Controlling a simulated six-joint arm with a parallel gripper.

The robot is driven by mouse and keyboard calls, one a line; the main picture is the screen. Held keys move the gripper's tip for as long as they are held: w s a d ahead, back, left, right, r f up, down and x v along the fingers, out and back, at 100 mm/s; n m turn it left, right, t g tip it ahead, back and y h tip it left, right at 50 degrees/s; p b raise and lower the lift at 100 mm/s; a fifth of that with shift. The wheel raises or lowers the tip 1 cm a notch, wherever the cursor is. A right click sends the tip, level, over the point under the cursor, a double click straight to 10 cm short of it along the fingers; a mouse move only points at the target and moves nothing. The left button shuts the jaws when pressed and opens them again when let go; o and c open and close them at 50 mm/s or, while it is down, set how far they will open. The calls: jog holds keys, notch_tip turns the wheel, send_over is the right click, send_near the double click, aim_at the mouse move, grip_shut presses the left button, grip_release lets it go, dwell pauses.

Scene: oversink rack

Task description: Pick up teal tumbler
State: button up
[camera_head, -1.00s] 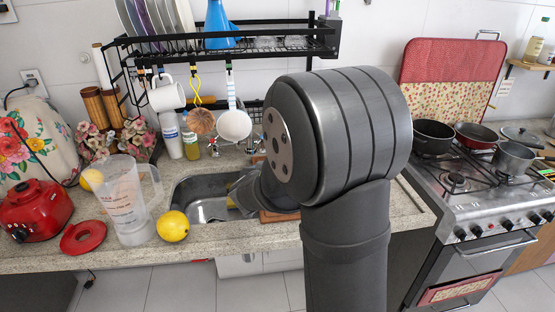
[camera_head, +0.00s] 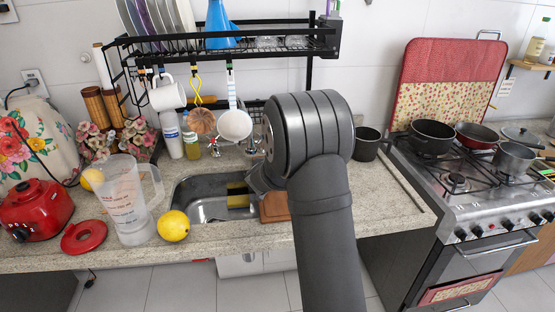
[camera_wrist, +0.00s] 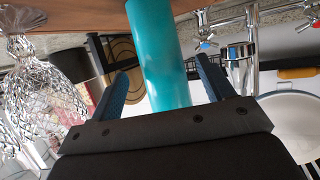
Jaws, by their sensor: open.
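The teal tumbler (camera_wrist: 158,50) shows in the wrist view as a plain teal cylinder, with one end by a brown wooden surface (camera_wrist: 85,20). My gripper (camera_wrist: 161,68) is open, with one blue-padded finger on each side of the tumbler and visible gaps between. The tumbler's lower part in the picture is hidden behind the gripper body. In the head view my arm hides both the tumbler and the gripper.
A cut-crystal glass (camera_wrist: 45,90) stands close left of the gripper in the wrist view, and a metal tap (camera_wrist: 240,60) is at right. The sink (camera_head: 205,208), a lemon (camera_head: 173,226) and a clear jug (camera_head: 125,200) lie left of my arm in the head view.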

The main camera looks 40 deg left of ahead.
jog(key=x, duration=0.4)
jog(key=shift+a, duration=0.1)
jog(key=shift+c, duration=0.2)
jog(key=c, duration=1)
